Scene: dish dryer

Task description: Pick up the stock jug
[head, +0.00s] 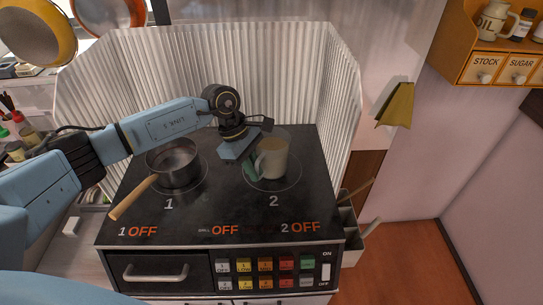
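A cream jug (273,160) with brownish contents stands upright on the hob over the ring marked 2. No label on it can be read. My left gripper (252,150) is at the jug's left and back side, very close to it. A green part shows low between the gripper and the jug, and I cannot tell what it belongs to. The fingertips are partly hidden, so I cannot tell whether they touch or hold the jug. My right gripper is not in view.
A saucepan (174,164) with a wooden handle sits on ring 1, under my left arm. A corrugated metal screen (200,75) surrounds the hob's back and sides. An OIL jug (491,25) stands on the orange shelf (503,55), above drawers marked STOCK and SUGAR.

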